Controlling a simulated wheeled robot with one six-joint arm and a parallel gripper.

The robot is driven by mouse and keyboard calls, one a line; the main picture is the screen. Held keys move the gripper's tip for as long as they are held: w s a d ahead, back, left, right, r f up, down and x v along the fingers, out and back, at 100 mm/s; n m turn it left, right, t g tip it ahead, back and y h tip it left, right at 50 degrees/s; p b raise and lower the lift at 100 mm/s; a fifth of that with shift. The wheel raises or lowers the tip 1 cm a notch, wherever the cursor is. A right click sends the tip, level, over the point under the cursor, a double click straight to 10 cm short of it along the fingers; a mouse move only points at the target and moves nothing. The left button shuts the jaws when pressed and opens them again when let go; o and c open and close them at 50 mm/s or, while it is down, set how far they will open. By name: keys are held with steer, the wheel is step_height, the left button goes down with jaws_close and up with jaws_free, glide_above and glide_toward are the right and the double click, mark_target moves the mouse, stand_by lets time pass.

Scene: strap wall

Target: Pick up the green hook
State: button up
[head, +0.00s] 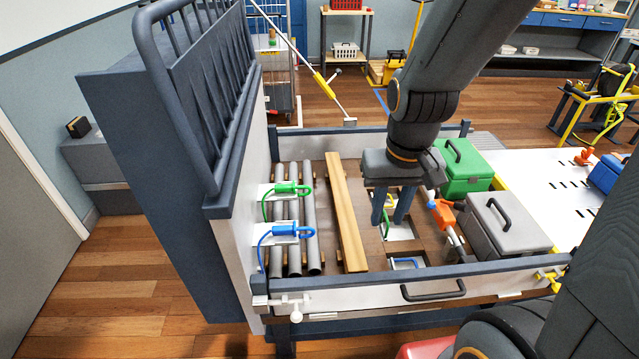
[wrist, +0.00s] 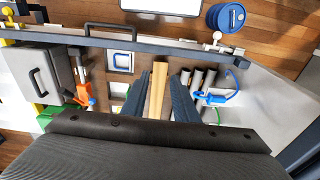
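The green hook (head: 287,188) sits on a white plate on the side wall at the left, with a green loop hanging below it over the grey pipes. In the wrist view only a bit of green shows behind the right finger, and I cannot tell its shape. My gripper (head: 389,212) points down, open and empty, over the bed to the right of the wooden plank, well apart from the green hook. In the wrist view its two fingers (wrist: 161,78) stand apart, with the plank seen between them. A green outline on a white panel is partly hidden behind my gripper.
A blue hook (head: 287,231) is mounted nearer than the green one. Grey pipes (head: 312,235) and a wooden plank (head: 345,215) lie between wall and gripper. An orange tool (head: 443,215), a green box (head: 467,178) and a grey box (head: 508,235) stand at the right.

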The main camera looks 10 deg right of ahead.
steer(key=w+a+f+m+y, duration=0.1)
steer(key=w+a+m, duration=0.15)
steer(key=w, duration=0.35)
steer(key=w+a+f+m+p, duration=0.1)
steer(key=w+a+m, duration=0.1)
steer(key=w+m, duration=0.3)
steer(key=w+a+f+m+y, duration=0.1)
steer(key=w+a+m, duration=0.1)
steer(key=w, duration=0.5)
steer(key=m+y+p, duration=0.2)
steer(key=m, duration=0.6)
glide_toward(287, 185)
steer(key=shift+d+f+g, duration=0.15)
steer(key=shift+d+g, duration=0.05)
steer(key=shift+g, duration=0.2)
steer(key=shift+w+a+f+m, duration=0.3)
steer(key=shift+a+f, duration=0.1)
steer(key=shift+f, duration=0.1)
steer(key=shift+p+x, duration=1.5)
steer(key=shift+x, duration=2)
steer(key=shift+a, duration=0.1)
jaws_close()
